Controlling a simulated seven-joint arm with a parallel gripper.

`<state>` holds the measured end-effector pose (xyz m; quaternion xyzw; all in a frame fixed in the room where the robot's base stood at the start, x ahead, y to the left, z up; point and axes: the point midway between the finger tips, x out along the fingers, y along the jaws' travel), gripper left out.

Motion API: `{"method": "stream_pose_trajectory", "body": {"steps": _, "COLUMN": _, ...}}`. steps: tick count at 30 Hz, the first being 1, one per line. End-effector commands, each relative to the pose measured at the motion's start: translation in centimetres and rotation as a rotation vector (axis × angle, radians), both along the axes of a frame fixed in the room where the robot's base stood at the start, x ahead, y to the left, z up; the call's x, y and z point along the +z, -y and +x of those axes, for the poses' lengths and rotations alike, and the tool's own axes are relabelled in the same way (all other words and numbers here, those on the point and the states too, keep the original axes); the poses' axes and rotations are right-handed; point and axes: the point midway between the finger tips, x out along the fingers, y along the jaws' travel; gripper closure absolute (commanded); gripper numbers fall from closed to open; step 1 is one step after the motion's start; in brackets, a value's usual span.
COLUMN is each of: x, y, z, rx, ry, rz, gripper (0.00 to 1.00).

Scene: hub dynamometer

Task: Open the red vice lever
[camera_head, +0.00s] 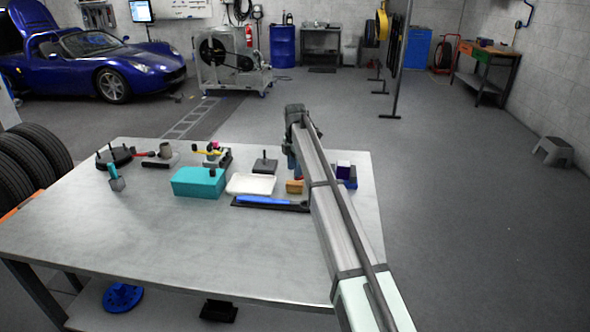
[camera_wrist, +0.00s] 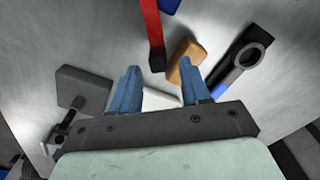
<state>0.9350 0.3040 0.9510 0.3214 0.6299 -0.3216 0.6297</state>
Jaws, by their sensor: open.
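A red lever (camera_wrist: 151,28) with a black end shows at the top of the wrist view, running down toward the gap between my fingertips. A bit of blue (camera_wrist: 169,5) shows at the lever's far end. My gripper (camera_wrist: 159,69) is open, with blue fingers apart and nothing held. It also shows over the table's right part in the head view (camera_head: 292,164).
A tan block (camera_wrist: 186,60) lies beside the lever's end. A white tray (camera_head: 251,184), teal box (camera_head: 199,182), black pad with a peg (camera_head: 265,165) and blue-and-black tool (camera_head: 270,203) lie on the table (camera_head: 120,228). The table's front half is clear.

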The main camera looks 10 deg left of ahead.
Motion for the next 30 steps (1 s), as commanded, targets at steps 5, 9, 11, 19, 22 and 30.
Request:
{"method": "stream_pose_trajectory", "body": {"steps": 5, "x": -0.96, "y": 0.00, "z": 0.00, "rx": 0.000, "ry": 0.001, "rz": 0.001, "gripper": 0.53}}
{"method": "stream_pose_trajectory", "body": {"steps": 9, "x": -1.12, "y": 0.00, "z": 0.01, "rx": 0.000, "ry": 0.001, "rz": 0.001, "gripper": 0.53}}
{"method": "stream_pose_trajectory", "body": {"steps": 11, "x": -1.11, "y": -0.01, "z": 0.01, "rx": 0.000, "ry": 0.001, "rz": 0.001, "gripper": 0.53}}
{"method": "stream_pose_trajectory", "body": {"steps": 19, "x": -1.08, "y": 0.00, "z": 0.01, "rx": 0.000, "ry": 0.001, "rz": 0.001, "gripper": 0.69}}
{"method": "stream_pose_trajectory", "body": {"steps": 22, "x": -1.08, "y": -0.01, "z": 0.01, "rx": 0.000, "ry": 0.001, "rz": 0.001, "gripper": 0.78}}
{"method": "stream_pose_trajectory", "body": {"steps": 30, "x": -1.07, "y": 0.00, "z": 0.01, "rx": 0.000, "ry": 0.001, "rz": 0.001, "gripper": 1.00}}
